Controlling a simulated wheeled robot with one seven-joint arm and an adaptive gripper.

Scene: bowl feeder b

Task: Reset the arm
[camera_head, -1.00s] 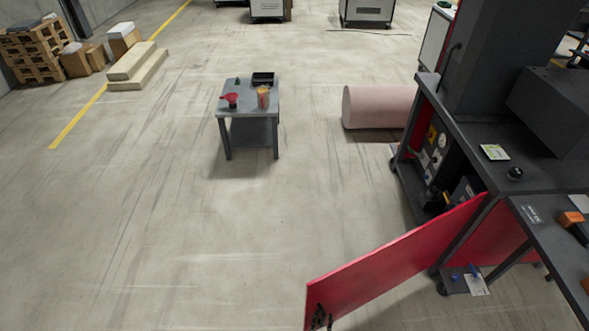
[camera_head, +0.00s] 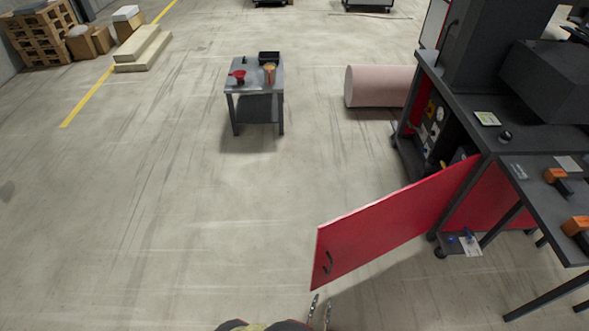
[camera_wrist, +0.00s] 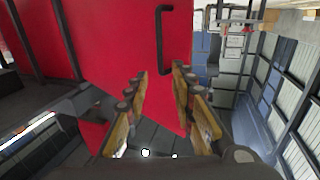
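My gripper (camera_head: 320,306) shows at the bottom edge of the head view, its fingertips beside the lower end of the open red cabinet door (camera_head: 385,218). In the wrist view my gripper (camera_wrist: 160,78) has its two fingers apart with nothing between them. The red door (camera_wrist: 110,40) lies ahead of the fingers, and its black handle (camera_wrist: 161,38) is above them in the picture. The handle also shows in the head view (camera_head: 328,263). I see a gap between fingers and handle in the wrist view. Most of my arm is out of view.
The dark workbench cabinet (camera_head: 508,140) stands at right, with a side table (camera_head: 548,210) in front. A small grey table (camera_head: 240,90) holds a red funnel-like item, a cup and a black tray. A pink cylinder (camera_head: 378,87) lies behind.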

